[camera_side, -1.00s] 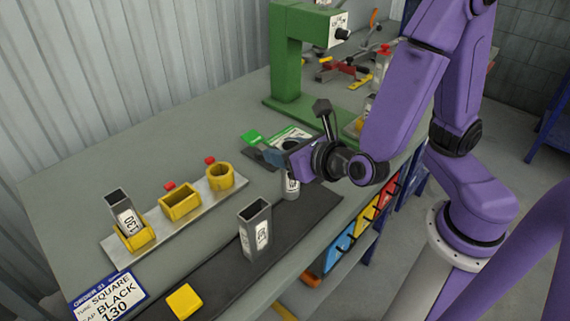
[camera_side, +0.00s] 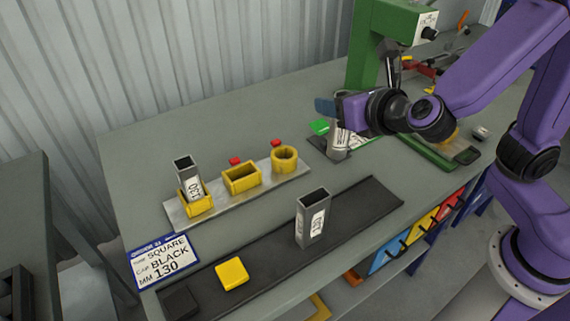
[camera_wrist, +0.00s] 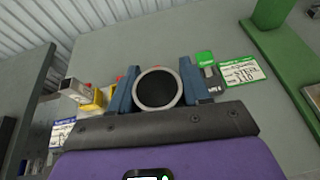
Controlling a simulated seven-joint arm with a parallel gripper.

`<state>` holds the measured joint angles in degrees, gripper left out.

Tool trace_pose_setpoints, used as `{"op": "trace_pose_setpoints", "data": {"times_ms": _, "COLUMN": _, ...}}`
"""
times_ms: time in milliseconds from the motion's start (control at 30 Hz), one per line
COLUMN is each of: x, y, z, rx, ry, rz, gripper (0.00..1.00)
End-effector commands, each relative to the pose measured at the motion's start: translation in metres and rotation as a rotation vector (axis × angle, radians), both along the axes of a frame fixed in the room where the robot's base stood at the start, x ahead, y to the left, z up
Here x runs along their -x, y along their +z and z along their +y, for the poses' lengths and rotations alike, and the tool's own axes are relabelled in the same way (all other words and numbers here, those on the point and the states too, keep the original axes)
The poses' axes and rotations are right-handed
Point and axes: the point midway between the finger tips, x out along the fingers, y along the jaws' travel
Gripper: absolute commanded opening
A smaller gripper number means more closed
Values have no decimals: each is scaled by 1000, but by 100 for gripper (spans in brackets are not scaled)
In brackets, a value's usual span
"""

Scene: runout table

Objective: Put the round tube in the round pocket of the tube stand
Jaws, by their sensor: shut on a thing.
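My gripper (camera_side: 342,112) is shut on the round tube (camera_side: 338,143), a grey tube with a white label. In the wrist view the tube's dark round opening (camera_wrist: 157,90) sits between the two blue fingers. The tube hangs near-upright, slightly tilted in the side view, to the right of the stand; whether it touches the table is unclear. The tube stand (camera_side: 222,206) is a metal plate with three yellow pockets. The round pocket (camera_side: 285,166) is the rightmost and looks empty. The middle rectangular pocket (camera_side: 241,182) is empty. The left pocket (camera_side: 195,206) holds a square tube (camera_side: 188,180).
Another square tube (camera_side: 312,220) stands on the black mat (camera_side: 365,205), with a yellow block (camera_side: 232,273) left of it. An order card (camera_side: 163,262) lies at the front left. Table between stand and tube is clear.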

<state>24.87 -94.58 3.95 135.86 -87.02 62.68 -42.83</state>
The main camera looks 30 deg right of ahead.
Motion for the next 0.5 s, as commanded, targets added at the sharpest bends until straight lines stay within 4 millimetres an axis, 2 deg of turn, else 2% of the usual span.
{"op": "trace_pose_setpoints", "data": {"times_ms": 267, "x": -54, "y": 1, "z": 20, "rx": -14, "ry": 23, "rz": -6, "gripper": 14}}
{"op": "trace_pose_setpoints", "data": {"times_ms": 500, "x": -100, "y": 2, "z": 28, "rx": -10, "ry": 46, "rz": -9, "gripper": 14}}
